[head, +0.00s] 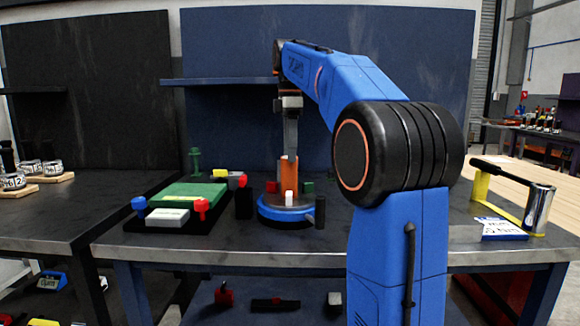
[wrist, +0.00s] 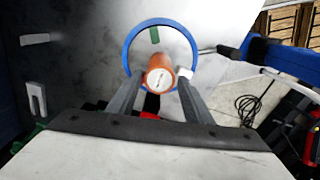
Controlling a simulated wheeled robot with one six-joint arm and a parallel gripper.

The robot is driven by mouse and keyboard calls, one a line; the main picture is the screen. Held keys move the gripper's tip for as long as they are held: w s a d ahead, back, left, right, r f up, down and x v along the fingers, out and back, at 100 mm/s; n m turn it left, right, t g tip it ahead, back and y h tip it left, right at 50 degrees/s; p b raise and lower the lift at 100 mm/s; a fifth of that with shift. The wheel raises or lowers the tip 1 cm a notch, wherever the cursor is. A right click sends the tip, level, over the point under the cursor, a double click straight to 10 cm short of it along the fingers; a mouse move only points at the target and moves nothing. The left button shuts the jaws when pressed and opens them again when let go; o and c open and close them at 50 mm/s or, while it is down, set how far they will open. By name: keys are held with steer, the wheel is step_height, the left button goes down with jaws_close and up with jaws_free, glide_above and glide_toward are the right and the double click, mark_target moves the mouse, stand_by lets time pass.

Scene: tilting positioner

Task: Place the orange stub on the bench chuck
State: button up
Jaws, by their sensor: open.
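The orange stub (head: 289,172) stands upright at the bench chuck (head: 280,216), a round blue-rimmed base on the bench. Red, white and green blocks sit around it on the chuck. In the wrist view the stub (wrist: 158,80) shows its pale round end face and lies toward the near side of the chuck's blue ring (wrist: 128,45). My gripper (wrist: 160,78) is open, with one finger on each side of the stub. I cannot tell whether the fingers touch it. In the head view my gripper (head: 290,154) points down from above, and the stub's foot is partly hidden by the white block.
A green block (head: 190,194) with red and blue knobs stands left of the chuck, with a grey block before it.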

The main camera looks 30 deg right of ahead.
steer(key=shift+r, duration=1.5)
